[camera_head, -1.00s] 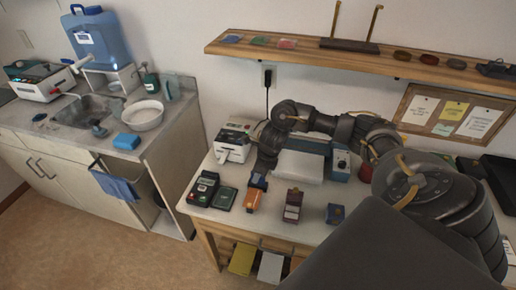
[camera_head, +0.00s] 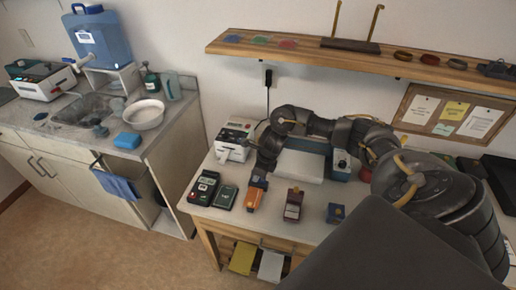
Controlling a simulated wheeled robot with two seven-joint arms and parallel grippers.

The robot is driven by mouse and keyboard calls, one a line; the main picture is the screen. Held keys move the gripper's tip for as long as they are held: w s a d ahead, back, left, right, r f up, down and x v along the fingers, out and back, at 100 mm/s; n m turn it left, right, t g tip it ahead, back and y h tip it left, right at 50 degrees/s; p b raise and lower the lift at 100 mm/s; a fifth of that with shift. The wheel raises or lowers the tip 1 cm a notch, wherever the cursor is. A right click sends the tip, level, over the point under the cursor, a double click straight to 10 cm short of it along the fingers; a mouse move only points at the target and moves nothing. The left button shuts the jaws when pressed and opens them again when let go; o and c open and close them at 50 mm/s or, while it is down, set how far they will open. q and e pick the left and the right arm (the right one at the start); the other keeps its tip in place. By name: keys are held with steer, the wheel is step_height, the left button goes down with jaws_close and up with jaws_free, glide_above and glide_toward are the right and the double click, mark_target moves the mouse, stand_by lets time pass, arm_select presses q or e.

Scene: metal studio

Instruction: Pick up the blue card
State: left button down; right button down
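A flat blue card (camera_head: 233,38) lies at the left end of the wooden wall shelf, beside a green card (camera_head: 261,40) and a red card (camera_head: 287,44). My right gripper (camera_head: 259,181) points down over the front of the white table, well below and to the right of the shelf cards. It is just behind an orange device (camera_head: 254,199). Its fingers are small and dark, with a bluish patch at the tip, and I cannot tell whether they are open or hold something. My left gripper is not in view.
On the table (camera_head: 222,220) stand a card terminal (camera_head: 203,188), a dark green item (camera_head: 227,198), a brown-red device (camera_head: 293,204), a small blue box (camera_head: 336,213) and a label printer (camera_head: 234,141). The wooden shelf (camera_head: 330,57) overhangs the table's back. A sink counter is at left.

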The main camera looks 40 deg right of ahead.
steer(key=shift+r+p, duration=0.3)
steer(key=shift+r, duration=0.25)
step_height(320, 180, up, 3)
steer(key=shift+f+p, duration=0.15)
steer(key=shift+p, duration=0.75)
steer(key=s+a+r+p, duration=0.8)
steer(key=s+r+p, duration=0.1)
steer(key=s+p, duration=0.3)
steer(key=w+a+r+n+g+y+b, duration=0.1)
steer(key=w+a+n+g+b, duration=0.1)
steer(key=w+a+n+b, duration=0.5)
step_height(320, 180, up, 6)
steer(key=s+a+n+g+b, duration=0.1)
steer(key=a+n+g+b, duration=0.1)
steer(key=n+b, duration=0.5)
steer(key=n, duration=0.4)
steer(key=shift+s+n+g, duration=0.25)
steer(key=shift+n+g, duration=0.05)
steer(key=shift+n, duration=0.1)
